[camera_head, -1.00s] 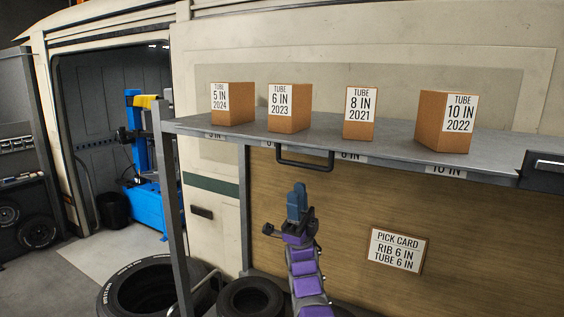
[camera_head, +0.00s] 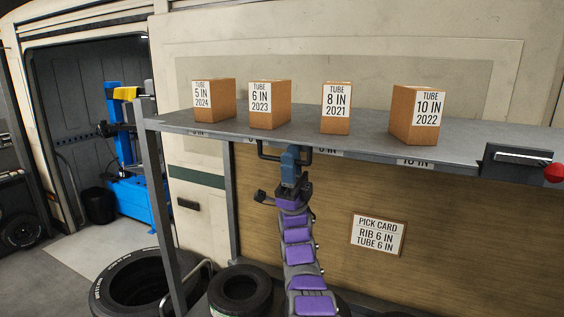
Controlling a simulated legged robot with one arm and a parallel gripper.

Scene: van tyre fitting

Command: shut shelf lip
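The grey shelf (camera_head: 375,143) runs across the view with its front lip lying low along the front edge. A black handle (camera_head: 265,152) hangs from the lip, left of the middle. My gripper (camera_head: 291,152) is raised in front of the shelf edge, at the right part of the handle. Its blue fingers overlap the handle in the picture. I cannot tell whether they touch or grip it, or whether they are open.
Several tube boxes stand on the shelf, among them the 6 IN box (camera_head: 269,105) and 8 IN box (camera_head: 336,108). A dark latch box (camera_head: 516,164) with a red knob (camera_head: 555,173) is at the right. A pick card (camera_head: 378,235) hangs below. Tyres (camera_head: 140,285) lie lower left.

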